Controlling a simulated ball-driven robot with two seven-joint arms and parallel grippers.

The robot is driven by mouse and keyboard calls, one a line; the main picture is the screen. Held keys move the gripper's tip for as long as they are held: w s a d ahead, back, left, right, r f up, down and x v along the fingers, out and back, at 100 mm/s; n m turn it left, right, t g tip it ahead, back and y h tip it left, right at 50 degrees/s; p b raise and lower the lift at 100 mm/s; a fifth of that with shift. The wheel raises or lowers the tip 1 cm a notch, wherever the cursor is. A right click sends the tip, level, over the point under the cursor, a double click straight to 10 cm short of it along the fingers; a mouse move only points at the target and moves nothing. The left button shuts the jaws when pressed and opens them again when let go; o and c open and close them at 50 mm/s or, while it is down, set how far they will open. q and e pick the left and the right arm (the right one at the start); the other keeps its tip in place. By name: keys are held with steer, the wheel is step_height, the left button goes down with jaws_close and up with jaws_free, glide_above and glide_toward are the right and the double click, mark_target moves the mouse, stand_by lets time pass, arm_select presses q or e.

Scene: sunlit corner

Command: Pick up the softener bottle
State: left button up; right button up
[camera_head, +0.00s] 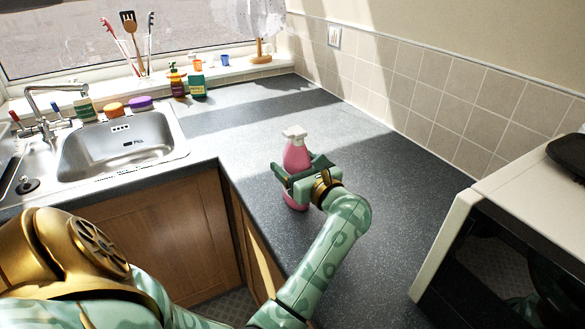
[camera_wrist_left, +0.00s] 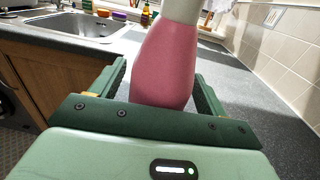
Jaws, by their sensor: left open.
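The softener bottle, pink with a white top (camera_head: 296,152), stands upright on the dark worktop near its front edge. My left gripper (camera_head: 299,169) is at the bottle's middle, with its fingers on either side of the pink body. In the left wrist view the pink bottle (camera_wrist_left: 165,62) rises between the two open fingers of the left gripper (camera_wrist_left: 160,80), and its lower part is hidden behind the gripper's palm. Whether a finger touches it I cannot tell. My right gripper is not in view.
A microwave (camera_head: 500,235) stands at the right. A sink (camera_head: 120,148) is at the left. A brown pump bottle (camera_head: 177,82) and a green bottle (camera_head: 197,85) stand at the back. The worktop (camera_head: 375,165) behind the pink bottle is clear. The tiled wall (camera_head: 420,95) bounds it.

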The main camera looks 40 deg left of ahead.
arm_select(q)
steer(key=shift+s+d+r, duration=0.2)
steer(key=shift+d+r, duration=0.05)
steer(key=shift+d, duration=0.1)
steer(key=shift+c, duration=0.6)
steer(key=shift+d, duration=0.15)
steer(key=c, duration=0.6)
steer(key=shift+a, duration=0.2)
steer(key=c, duration=0.8)
